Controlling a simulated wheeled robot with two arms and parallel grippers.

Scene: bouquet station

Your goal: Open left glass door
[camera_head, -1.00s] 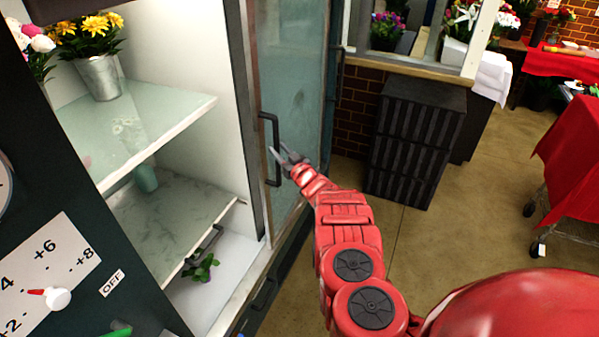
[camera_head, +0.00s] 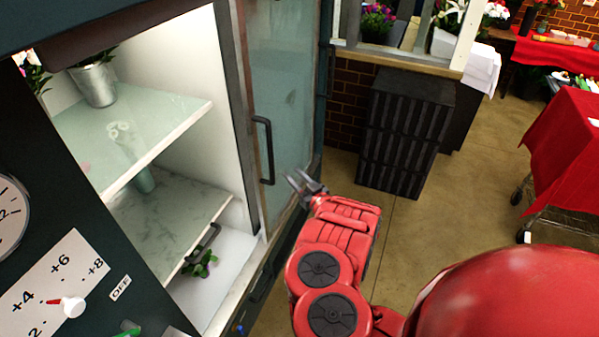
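The cooler has an upright glass door (camera_head: 285,95) with a long black handle (camera_head: 265,150), in its frame at the middle of the head view. To its left a cooler bay stands uncovered, with shelves (camera_head: 165,215) in plain view. I cannot tell where a glass door for that bay is. My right gripper (camera_head: 299,177) is just right of and below the black handle, apart from it. Its two fingers are spread and nothing is between them. My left gripper is not in view.
A metal pot (camera_head: 97,85) stands on the upper shelf. A control panel with a red-tipped knob (camera_head: 73,306) is at lower left. A dark slatted crate stack (camera_head: 405,135) stands right of the cooler. A red-draped cart (camera_head: 570,150) is at far right; open floor lies between.

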